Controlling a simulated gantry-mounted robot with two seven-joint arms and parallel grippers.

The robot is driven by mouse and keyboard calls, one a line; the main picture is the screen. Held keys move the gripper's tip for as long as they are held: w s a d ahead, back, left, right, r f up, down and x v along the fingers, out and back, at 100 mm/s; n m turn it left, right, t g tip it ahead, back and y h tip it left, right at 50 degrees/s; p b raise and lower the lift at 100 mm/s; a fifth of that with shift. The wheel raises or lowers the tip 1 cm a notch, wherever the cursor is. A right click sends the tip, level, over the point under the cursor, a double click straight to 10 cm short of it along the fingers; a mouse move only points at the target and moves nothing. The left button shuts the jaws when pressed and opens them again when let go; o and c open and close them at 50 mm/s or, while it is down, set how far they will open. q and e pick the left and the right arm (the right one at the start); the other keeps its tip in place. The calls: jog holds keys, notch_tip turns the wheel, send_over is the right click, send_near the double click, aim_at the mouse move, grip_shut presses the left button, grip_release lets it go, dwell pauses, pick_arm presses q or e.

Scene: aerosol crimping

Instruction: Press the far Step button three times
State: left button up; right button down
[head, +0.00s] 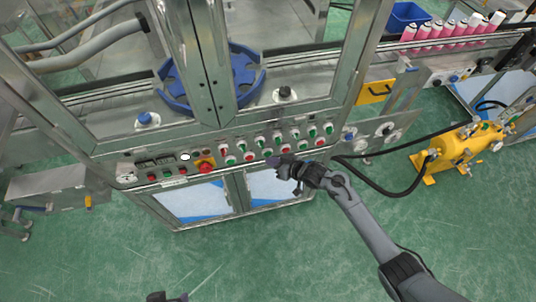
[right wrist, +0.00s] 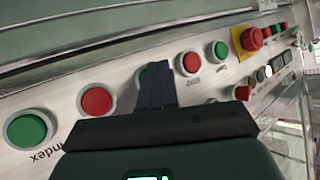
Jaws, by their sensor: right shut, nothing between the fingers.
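The button panel (head: 215,160) runs along the front of the steel machine in the head view, with rows of green and red buttons. My right gripper (head: 277,162) is at the panel's lower edge, shut and empty. In the right wrist view its closed fingertips (right wrist: 157,72) overlap a green button (right wrist: 143,76), which is partly hidden. I cannot tell whether they touch it. A red button (right wrist: 97,102) and a green button labelled Index (right wrist: 27,130) lie to its left. No Step label is readable. A dark piece at the head view's bottom edge may be my left gripper (head: 166,297).
A red emergency stop (head: 205,166) on a yellow plate sits left of the gripper in the head view. A yellow pump unit (head: 458,150) with black hoses stands on the floor at right. Pink cans (head: 435,32) line the conveyor. The green floor in front is clear.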

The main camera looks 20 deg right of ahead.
jog(key=shift+w, duration=0.35)
dwell(0.7)
dwell(0.4)
jog(key=shift+s+a+p, duration=0.1)
jog(key=shift+s+p, duration=0.6)
jog(key=shift+s, duration=0.1)
jog(key=s+p, duration=0.4)
jog(key=s, duration=0.1)
jog(key=shift+a, duration=0.2)
